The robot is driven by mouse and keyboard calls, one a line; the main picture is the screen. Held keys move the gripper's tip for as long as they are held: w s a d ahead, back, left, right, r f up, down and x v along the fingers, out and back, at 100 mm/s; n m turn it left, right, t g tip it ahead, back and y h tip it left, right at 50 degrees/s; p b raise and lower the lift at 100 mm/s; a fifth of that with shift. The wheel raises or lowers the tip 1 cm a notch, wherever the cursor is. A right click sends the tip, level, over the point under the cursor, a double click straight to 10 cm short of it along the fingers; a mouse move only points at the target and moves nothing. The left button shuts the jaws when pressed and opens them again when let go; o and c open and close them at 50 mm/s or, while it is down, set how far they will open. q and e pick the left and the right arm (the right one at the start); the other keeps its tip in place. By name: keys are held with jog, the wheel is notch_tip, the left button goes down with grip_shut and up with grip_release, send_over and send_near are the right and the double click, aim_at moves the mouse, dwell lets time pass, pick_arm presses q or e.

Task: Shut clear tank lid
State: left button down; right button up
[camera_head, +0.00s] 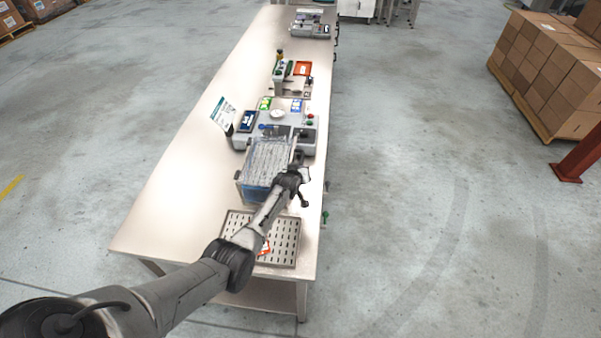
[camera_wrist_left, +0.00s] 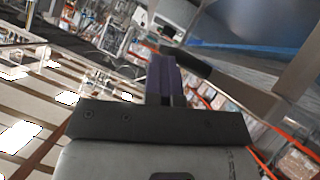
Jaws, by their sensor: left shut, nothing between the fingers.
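The clear tank (camera_head: 252,192) stands on the long table, its lower part blue. Its translucent lid (camera_head: 268,158) shows as a pale streaked panel over the top; I cannot tell whether it is fully down or a little raised. My left gripper (camera_head: 298,158) is at the tank's right side, close to the lid's right edge; contact is not clear. In the left wrist view the gripper (camera_wrist_left: 163,75) is shut and empty, its dark fingers together. A blue surface (camera_wrist_left: 265,25), apparently the tank, fills the upper right there. My right gripper is not in view.
A slotted metal tray (camera_head: 286,240) lies in front of the tank, partly under my left arm. The table's left side (camera_head: 185,190) is clear.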

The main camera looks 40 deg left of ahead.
pick_arm(q)
jog(key=s+d+r+p, duration=0.5)
jog(key=s+d+r, duration=0.1)
jog(key=r, duration=0.3)
jog(key=shift+d+r, duration=0.2)
jog(key=shift+d, duration=0.3)
